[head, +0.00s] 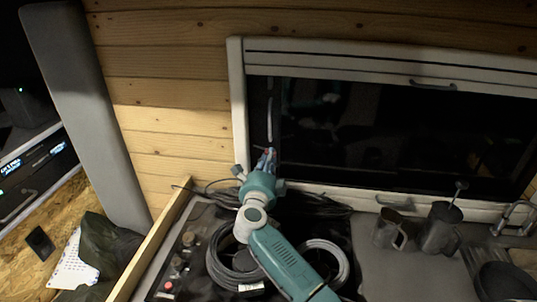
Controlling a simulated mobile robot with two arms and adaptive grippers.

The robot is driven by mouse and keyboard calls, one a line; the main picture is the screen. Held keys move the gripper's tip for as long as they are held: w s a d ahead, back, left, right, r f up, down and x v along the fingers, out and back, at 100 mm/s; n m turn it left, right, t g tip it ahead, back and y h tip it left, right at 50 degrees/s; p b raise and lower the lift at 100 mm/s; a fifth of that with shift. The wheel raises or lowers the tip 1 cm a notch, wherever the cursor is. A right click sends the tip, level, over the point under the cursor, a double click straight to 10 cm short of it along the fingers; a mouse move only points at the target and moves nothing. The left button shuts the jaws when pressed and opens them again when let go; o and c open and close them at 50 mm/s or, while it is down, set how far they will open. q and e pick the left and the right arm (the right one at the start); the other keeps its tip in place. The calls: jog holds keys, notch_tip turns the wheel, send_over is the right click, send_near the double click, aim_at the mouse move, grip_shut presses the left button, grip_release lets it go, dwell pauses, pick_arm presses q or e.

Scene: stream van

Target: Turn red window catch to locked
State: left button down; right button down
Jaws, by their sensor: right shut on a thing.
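The window (390,130) has a white frame and dark glass and sits in the wooden wall. My right gripper (267,157) is at the lower left of the window, beside the left side of the frame. My left gripper is not in view.
Below the window, coiled cables (235,262) lie on the counter around my right arm. Two metal mugs (388,232) (440,230) and a tap (510,215) stand to the right. A wooden edge strip (150,240) borders the counter on the left.

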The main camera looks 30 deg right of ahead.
pick_arm(q)
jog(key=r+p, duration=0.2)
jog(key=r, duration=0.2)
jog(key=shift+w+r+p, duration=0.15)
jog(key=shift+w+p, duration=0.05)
jog(key=shift+p, duration=0.2)
pick_arm(e)
jog(key=n, duration=0.3)
jog(key=c, duration=1.6)
grip_release()
jog(key=shift+c, duration=0.2)
jog(key=v, duration=1.2)
